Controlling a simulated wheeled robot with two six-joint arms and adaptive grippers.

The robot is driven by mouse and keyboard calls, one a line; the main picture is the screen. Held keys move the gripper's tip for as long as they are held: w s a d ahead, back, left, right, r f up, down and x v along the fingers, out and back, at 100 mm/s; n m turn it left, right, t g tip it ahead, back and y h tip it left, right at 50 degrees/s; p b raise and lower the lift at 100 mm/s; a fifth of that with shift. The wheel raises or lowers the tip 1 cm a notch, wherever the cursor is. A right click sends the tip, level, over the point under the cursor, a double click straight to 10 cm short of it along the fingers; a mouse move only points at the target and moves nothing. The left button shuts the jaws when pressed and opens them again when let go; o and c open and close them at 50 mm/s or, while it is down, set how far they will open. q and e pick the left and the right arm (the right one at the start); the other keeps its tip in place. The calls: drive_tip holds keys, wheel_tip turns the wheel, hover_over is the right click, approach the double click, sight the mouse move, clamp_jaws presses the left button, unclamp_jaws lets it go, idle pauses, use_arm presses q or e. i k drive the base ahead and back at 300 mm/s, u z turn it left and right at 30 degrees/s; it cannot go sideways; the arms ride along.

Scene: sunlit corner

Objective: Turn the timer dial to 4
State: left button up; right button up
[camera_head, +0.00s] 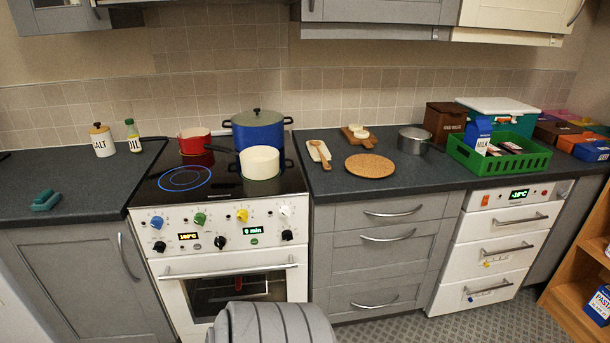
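The white stove front (221,262) carries a row of blue, green, yellow and white knobs. Below them are black dials and two small displays. The green display (254,231) reads "0 min". A black dial (287,235) sits to its right and another black dial (220,242) to its left; I cannot tell for sure which one is the timer dial. An orange display (188,236) reads about 180°C, with a third black dial (160,247) to its left. Neither of my grippers is in view.
Red (195,141), blue (258,133) and cream (260,163) pots stand on the hob beside a lit blue burner ring (184,178). The oven door handle (228,271) juts out below the dials. Dark counters flank the stove, with a green crate (510,163) at right.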

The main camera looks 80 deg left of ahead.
sight(287, 235)
drive_tip(key=u, duration=0.45)
drive_tip(key=i, duration=0.8)
drive_tip(key=u, duration=0.75)
